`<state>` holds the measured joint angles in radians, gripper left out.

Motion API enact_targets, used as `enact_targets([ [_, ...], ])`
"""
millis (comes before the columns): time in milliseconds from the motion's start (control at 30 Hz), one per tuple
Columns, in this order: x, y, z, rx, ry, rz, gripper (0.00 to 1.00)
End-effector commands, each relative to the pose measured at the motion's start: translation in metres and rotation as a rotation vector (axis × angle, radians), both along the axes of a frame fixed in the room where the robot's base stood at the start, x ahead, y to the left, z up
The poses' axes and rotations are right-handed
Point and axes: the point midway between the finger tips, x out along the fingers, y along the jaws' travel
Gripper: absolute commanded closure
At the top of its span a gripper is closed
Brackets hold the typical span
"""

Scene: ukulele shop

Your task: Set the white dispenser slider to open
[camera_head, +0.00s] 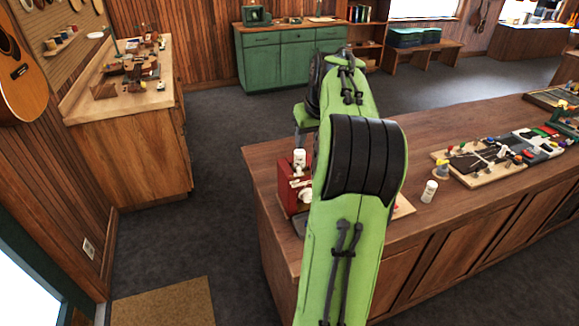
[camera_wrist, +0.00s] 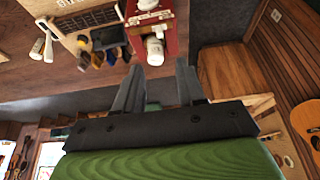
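A red box-shaped dispenser (camera_head: 284,188) with white parts stands near the left end of the long wooden counter, partly hidden by my arm. A white cylinder (camera_head: 299,158) shows at its top. In the wrist view the red dispenser (camera_wrist: 174,38) lies just beyond my fingers, with a white round part (camera_wrist: 154,48) between them in the picture. I cannot tell which white part is the slider or how it is set. My gripper (camera_wrist: 158,75) is open and empty, its two grey fingers apart. In the head view my gripper (camera_head: 299,143) is above and behind the dispenser, apart from it.
The wooden counter (camera_head: 450,218) also holds a white bottle (camera_head: 429,191) and a board with small coloured parts (camera_head: 478,163) to the right. A wooden workbench (camera_head: 130,150) stands at the left and a green cabinet (camera_head: 290,58) at the back. Grey floor between them is clear.

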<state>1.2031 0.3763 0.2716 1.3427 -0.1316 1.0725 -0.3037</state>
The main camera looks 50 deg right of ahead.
Motion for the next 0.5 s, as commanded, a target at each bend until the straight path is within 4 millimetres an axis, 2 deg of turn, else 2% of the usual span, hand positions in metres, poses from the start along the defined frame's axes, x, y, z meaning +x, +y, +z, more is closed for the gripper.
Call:
enact_targets([
  [33, 0.004, -0.001, -0.014, 0.005, 0.003, 0.002, 0.61],
  [200, 0.018, -0.009, -0.054, 0.006, 0.003, 0.002, 0.61],
  [500, 0.041, -0.023, -0.116, 0.003, 0.003, 0.002, 0.61],
])
